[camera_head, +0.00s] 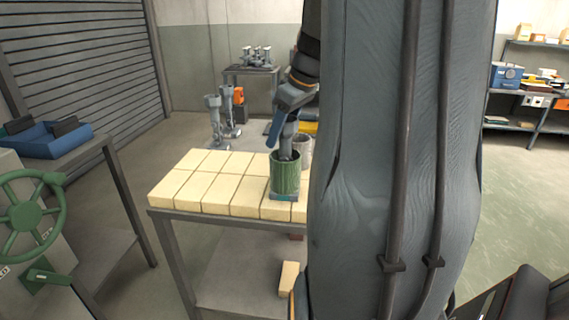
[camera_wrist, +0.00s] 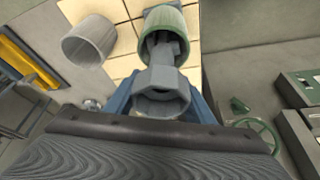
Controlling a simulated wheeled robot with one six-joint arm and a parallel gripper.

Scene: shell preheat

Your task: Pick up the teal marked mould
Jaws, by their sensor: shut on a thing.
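A grey mould (camera_head: 287,139) with a wide cup at its top shows below my wrist; its cup fills the middle of the wrist view (camera_wrist: 162,92). My gripper (camera_head: 280,128) has blue fingers and is shut on the mould near the cup; the fingers flank it in the wrist view. The mould's lower part reaches into an open green can (camera_head: 285,180), also seen in the wrist view (camera_wrist: 168,17). The can's walls hide the mould's lower end. I cannot make out a teal mark on it.
A pale grey can (camera_head: 305,150) stands behind the green one on the pale-block table top (camera_head: 215,185). Several similar grey moulds (camera_head: 222,112) stand farther back. A bench with a blue tray (camera_head: 45,140) and a green handwheel (camera_head: 25,215) are at left. My arm hides the table's right side.

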